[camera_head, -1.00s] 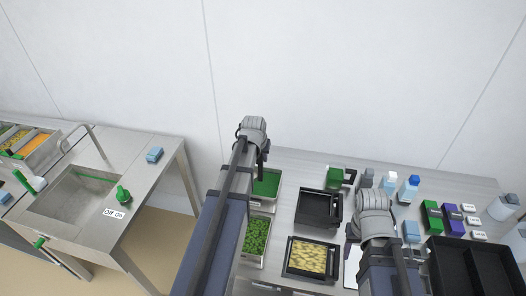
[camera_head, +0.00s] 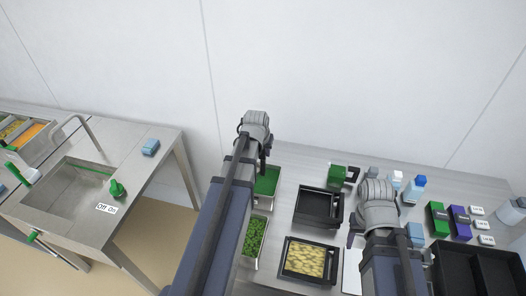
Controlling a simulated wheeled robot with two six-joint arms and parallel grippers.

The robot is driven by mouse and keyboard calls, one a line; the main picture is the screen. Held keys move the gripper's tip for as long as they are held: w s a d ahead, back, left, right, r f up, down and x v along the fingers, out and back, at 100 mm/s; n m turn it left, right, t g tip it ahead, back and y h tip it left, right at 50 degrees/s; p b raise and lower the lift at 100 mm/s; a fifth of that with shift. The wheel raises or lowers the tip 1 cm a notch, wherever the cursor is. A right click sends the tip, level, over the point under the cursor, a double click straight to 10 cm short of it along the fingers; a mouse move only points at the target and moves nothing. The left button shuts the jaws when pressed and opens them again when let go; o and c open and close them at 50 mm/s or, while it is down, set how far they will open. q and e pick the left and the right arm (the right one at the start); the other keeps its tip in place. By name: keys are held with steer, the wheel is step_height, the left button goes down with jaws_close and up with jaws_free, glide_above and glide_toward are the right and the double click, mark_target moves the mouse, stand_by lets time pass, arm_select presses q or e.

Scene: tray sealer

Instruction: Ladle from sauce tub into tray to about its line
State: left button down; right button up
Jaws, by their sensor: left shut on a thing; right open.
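My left gripper (camera_head: 264,160) is at the back left of the steel table, over the steel tub with green contents (camera_head: 267,182). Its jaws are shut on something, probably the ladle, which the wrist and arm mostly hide. A black tray with yellow pieces in it (camera_head: 282,262) lies at the front of the table. Its fill line cannot be made out. My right gripper (camera_head: 378,208) is open, right of the trays, with its fingers mostly hidden by its wrist.
A tub of green pieces (camera_head: 243,262) stands left of the yellow-filled tray. Bottles (camera_head: 415,188), green and purple boxes (camera_head: 460,222) and a black crate (camera_head: 436,262) are at right. A sink (camera_head: 60,200) is at left.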

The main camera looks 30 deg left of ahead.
mark_target(263, 168)
arm_select(q)
steer(key=shift+f+b, duration=4.25)
steer(key=shift+f, duration=0.35)
steer(key=shift+r, duration=0.15)
step_height(263, 168, up, 10)
steer(key=p, duration=1)
